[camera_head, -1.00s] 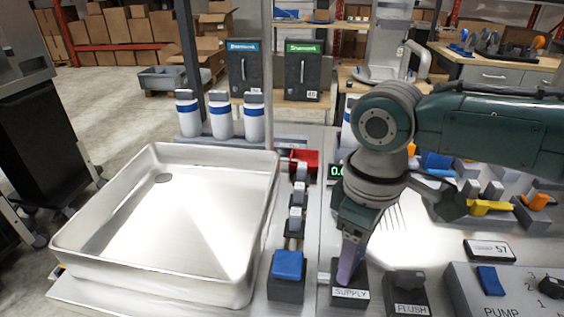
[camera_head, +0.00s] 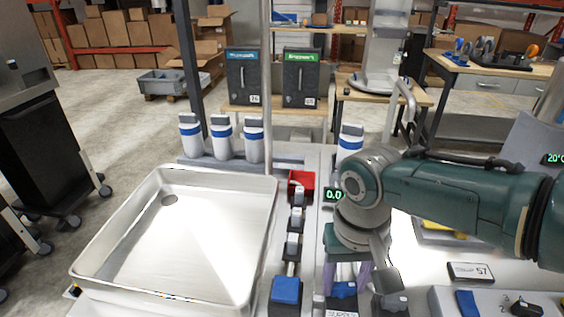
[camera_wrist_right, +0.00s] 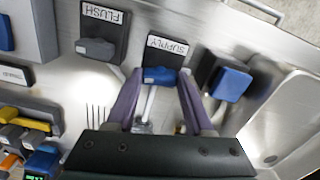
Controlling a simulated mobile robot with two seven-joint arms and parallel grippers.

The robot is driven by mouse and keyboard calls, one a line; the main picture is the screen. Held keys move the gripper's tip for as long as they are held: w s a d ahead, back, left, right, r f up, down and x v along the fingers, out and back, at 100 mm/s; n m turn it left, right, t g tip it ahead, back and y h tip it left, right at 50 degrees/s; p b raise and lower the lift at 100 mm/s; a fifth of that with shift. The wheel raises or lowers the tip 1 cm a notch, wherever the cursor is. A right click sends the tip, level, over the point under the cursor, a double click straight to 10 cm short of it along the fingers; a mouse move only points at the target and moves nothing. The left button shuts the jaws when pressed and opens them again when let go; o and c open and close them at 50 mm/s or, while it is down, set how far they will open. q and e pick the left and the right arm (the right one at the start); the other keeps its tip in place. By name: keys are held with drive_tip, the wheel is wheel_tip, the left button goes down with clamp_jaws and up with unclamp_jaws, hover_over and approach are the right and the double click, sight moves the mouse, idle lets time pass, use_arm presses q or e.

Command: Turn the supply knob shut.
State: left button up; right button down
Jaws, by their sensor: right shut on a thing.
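The supply knob (camera_wrist_right: 160,75) is a small blue handle on a dark block with a white SUPPLY label (camera_wrist_right: 167,45). In the head view the supply knob (camera_head: 345,290) is low in the picture, partly hidden by my right gripper. My right gripper (camera_head: 348,278) points down over it. In the right wrist view the purple fingers of the gripper (camera_wrist_right: 160,78) are on either side of the blue handle, shut on it. My left gripper is not in view.
The grey flush knob (camera_wrist_right: 97,48) sits close beside the supply block. A blue-topped block (camera_head: 286,292) stands on the other side. A large metal tray (camera_head: 270,215) fills the left. White bottles (camera_head: 221,138) and a small green display (camera_head: 333,194) stand farther back.

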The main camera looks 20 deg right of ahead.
sight(344, 286)
drive_tip(key=shift+m, duration=1)
drive_tip(key=shift+p, duration=0.3)
drive_tip(key=shift+c, duration=1.4)
unclamp_jaws()
wheel_tip(344, 286, up, 9)
drive_tip(key=p, duration=0.4)
drive_tip(key=shift+r, duration=0.45)
